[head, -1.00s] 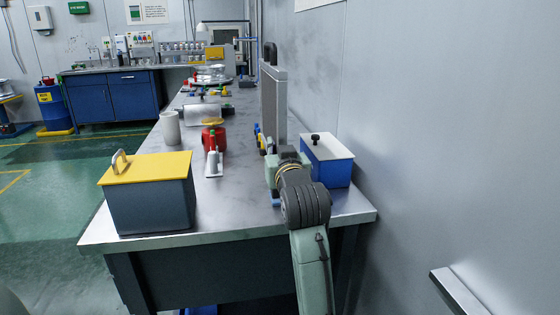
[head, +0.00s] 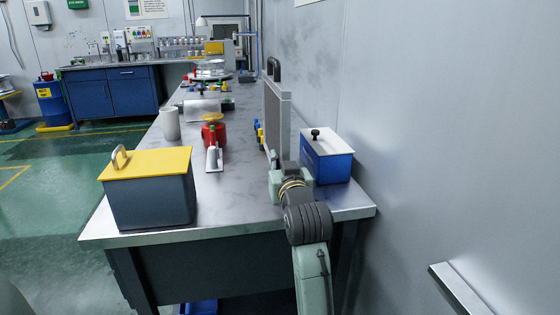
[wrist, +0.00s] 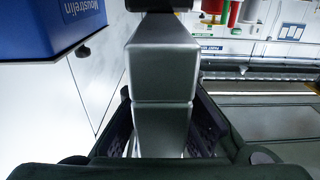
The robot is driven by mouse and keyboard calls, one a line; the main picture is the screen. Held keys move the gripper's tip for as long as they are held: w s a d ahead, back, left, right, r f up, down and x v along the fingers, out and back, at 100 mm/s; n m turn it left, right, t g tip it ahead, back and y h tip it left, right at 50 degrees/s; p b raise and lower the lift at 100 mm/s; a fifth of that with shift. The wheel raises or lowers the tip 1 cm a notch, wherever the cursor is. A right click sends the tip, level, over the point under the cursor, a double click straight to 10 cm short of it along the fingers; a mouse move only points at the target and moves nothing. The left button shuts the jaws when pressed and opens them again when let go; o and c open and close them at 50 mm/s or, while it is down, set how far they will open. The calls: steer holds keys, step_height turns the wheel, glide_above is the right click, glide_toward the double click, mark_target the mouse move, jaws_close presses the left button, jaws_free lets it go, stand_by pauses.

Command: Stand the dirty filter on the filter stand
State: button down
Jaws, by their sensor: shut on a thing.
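The dirty filter (head: 277,118) is a tall, thin grey panel with a dark handle on top, upright on the right side of the bench in the head view. My gripper (head: 283,172) is shut on its near, lower part. In the wrist view the filter's smooth grey edge (wrist: 162,62) runs down between the fingers of my gripper (wrist: 162,130). The filter's bottom edge is hidden, so I cannot tell whether it touches the bench. I cannot pick out the filter stand with certainty.
A blue box with a white lid (head: 327,157) stands close right of my gripper, near the wall. A yellow-lidded grey box (head: 150,195) stands front left. The bench's front middle is clear.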

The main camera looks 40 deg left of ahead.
steer(key=c, duration=1.7)
jaws_free()
steer(key=shift+r, duration=0.1)
